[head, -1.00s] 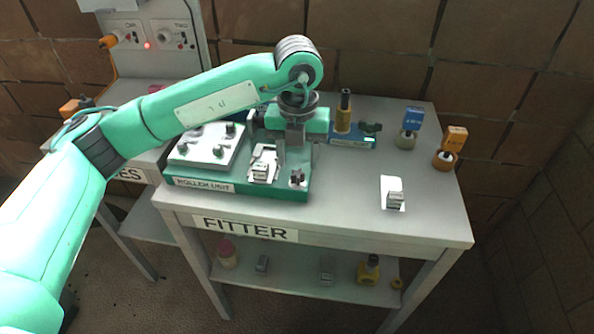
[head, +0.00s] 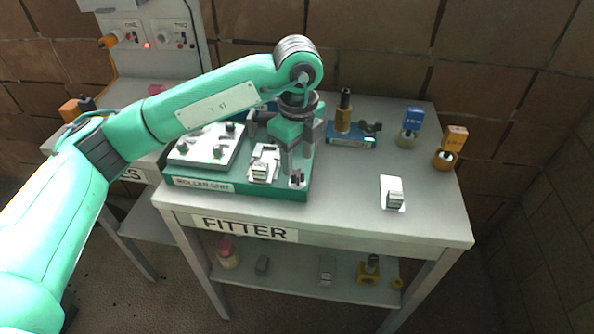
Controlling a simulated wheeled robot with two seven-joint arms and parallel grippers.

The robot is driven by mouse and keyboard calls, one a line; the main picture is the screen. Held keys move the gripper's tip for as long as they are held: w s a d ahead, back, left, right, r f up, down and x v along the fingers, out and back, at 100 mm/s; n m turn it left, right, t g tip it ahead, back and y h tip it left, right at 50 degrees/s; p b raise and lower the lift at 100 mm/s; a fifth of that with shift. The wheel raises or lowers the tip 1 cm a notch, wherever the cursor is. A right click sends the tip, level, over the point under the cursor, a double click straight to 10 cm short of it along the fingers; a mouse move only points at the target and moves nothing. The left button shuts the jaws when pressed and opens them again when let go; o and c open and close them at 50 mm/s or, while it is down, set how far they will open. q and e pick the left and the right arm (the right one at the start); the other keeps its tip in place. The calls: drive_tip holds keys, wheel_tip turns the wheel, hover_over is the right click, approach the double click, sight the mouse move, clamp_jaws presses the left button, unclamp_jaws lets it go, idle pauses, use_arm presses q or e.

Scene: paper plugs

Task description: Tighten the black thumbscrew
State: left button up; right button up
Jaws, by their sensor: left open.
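The roller unit (head: 240,190) is a green base at the left of the bench, with a grey plate (head: 190,158) carrying several small dark knobs. A small dark knob, which looks like the black thumbscrew (head: 297,178), stands at the base's front right corner. My left gripper (head: 297,165) points down over that corner, its fingers just above or around the knob; I cannot tell whether they touch it. It is open. The finger tips partly hide what lies behind. My right gripper is not in view.
A white piece with a metal block (head: 263,168) sits on the base left of the gripper. Behind stands a blue-green block with a brass post (head: 343,115). The bench front right is clear.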

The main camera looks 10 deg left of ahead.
sight(297, 173)
use_arm(q)
drive_tip(key=shift+a+b, duration=0.1)
drive_tip(key=shift+b, duration=0.2)
drive_tip(key=shift+f+b, duration=1.15)
drive_tip(key=shift+f, duration=0.4)
drive_tip(key=shift+s+a+f+b, duration=0.2)
drive_tip(key=shift+s+f+b, duration=0.05)
drive_tip(key=shift+f+b, duration=0.15)
drive_tip(key=shift+w+d+f, duration=0.2)
drive_tip(key=shift+w+d, duration=0.1)
drive_tip(key=shift+w, duration=0.05)
drive_tip(key=c, duration=0.6)
drive_tip(key=shift+s+r, duration=0.1)
drive_tip(key=c, duration=0.3)
drive_tip(key=shift+r, duration=0.1)
drive_tip(key=shift+r, duration=0.1)
